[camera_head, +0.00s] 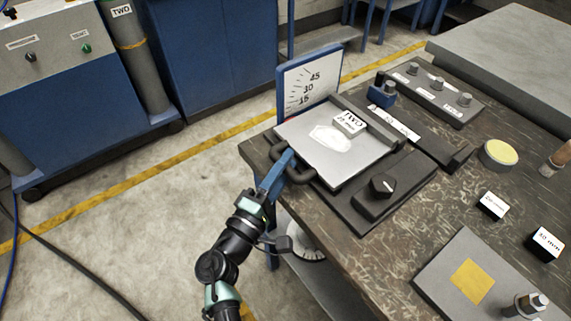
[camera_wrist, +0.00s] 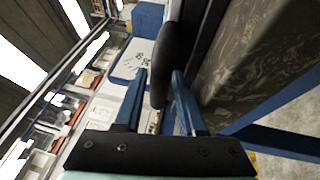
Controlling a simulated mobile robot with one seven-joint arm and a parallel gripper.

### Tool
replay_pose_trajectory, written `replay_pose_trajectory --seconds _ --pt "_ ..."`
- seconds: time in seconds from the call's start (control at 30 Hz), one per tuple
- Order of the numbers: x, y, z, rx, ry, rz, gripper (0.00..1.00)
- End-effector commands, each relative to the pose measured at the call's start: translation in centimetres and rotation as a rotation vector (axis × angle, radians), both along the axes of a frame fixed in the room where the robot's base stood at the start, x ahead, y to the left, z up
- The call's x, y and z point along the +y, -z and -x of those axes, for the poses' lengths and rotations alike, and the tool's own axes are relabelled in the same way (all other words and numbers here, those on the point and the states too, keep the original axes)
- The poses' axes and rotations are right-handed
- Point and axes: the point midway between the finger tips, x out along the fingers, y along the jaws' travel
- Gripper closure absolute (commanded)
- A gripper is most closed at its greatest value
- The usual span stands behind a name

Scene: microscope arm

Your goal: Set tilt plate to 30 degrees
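The tilt plate (camera_head: 310,151) is a pale grey plate on a dark base at the table's left edge. It looks flat or only slightly tilted; I cannot read its exact angle. A dark loop handle (camera_head: 304,176) sticks out from its near left edge. A scale board (camera_head: 322,72) marked 15, 30 and 45 stands behind it. My gripper (camera_head: 287,160) is at the handle. In the wrist view, the dark handle (camera_wrist: 172,60) lies between the two blue fingers (camera_wrist: 159,72), with a small gap seen on the left finger's side.
A block labelled TWO (camera_head: 350,123) sits on the plate. A dark knob (camera_head: 382,185) is on the base to the right. Small boxes (camera_head: 492,205), a yellow-topped disc (camera_head: 498,153) and a grey pad (camera_head: 440,275) lie farther right.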

Motion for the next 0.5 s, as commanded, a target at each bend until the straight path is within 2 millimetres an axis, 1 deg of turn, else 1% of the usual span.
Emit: replay_pose_trajectory --seconds 0.27,0.4,0.47,0.5 --pt "-0.08 -0.03 -0.13 -0.001 0.000 -0.001 0.60" --pt "-0.06 -0.03 -0.11 -0.001 0.000 -0.001 0.86" --pt "-0.05 -0.03 -0.11 -0.001 0.000 -0.001 0.96" --pt "-0.05 -0.03 -0.11 -0.001 0.000 -0.001 1.00"
